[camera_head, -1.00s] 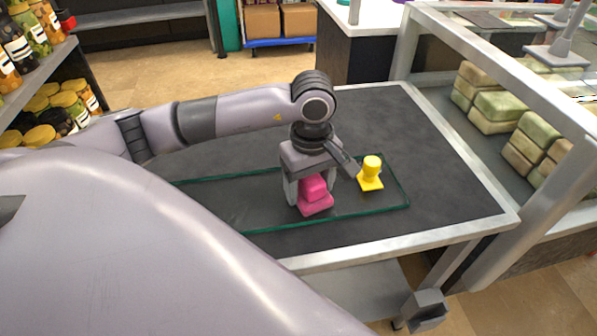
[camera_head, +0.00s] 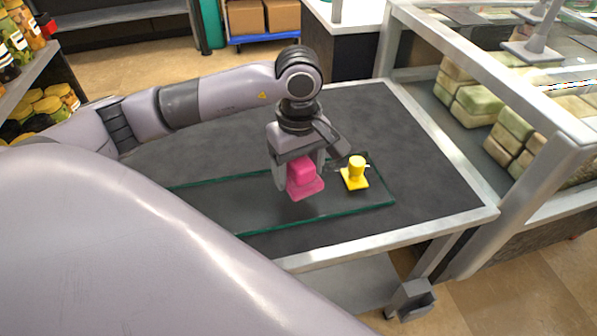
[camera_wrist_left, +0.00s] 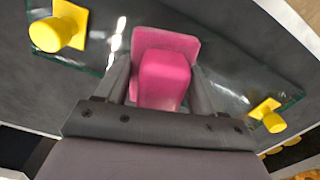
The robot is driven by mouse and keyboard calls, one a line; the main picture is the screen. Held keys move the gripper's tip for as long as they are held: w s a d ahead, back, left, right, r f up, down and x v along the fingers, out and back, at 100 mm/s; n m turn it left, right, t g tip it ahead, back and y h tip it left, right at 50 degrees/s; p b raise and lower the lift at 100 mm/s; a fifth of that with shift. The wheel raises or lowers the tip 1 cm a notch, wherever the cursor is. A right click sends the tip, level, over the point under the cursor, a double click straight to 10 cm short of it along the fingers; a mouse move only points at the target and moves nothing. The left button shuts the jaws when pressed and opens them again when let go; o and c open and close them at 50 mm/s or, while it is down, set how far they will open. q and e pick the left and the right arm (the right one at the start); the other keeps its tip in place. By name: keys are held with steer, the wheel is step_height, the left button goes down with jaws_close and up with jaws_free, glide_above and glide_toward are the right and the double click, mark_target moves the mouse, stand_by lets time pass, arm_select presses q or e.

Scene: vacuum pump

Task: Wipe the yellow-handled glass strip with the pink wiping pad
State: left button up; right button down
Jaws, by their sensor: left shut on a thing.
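The glass strip (camera_head: 236,207), clear with dark green edges, lies flat on the dark table. One yellow handle (camera_head: 355,173) stands at its right end. In the left wrist view two yellow handles show, one at upper left (camera_wrist_left: 56,33) and one at lower right (camera_wrist_left: 268,115); my arm hides the second in the head view. My left gripper (camera_head: 298,178) is shut on the pink wiping pad (camera_head: 305,174), left of the visible handle. The pad also shows between the fingers in the wrist view (camera_wrist_left: 164,78). It seems raised slightly above the glass. My right gripper is out of view.
The dark table (camera_head: 345,112) has a light metal rim and bare room behind the strip. A glass-fronted counter (camera_head: 470,190) with wrapped blocks stands along the right. Shelves with jars (camera_head: 45,108) are at the left.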

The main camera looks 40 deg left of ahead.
arm_select(q)
steer(key=shift+r, duration=0.4)
steer(key=shift+r+p, duration=0.7)
steer(key=shift+r, duration=0.8)
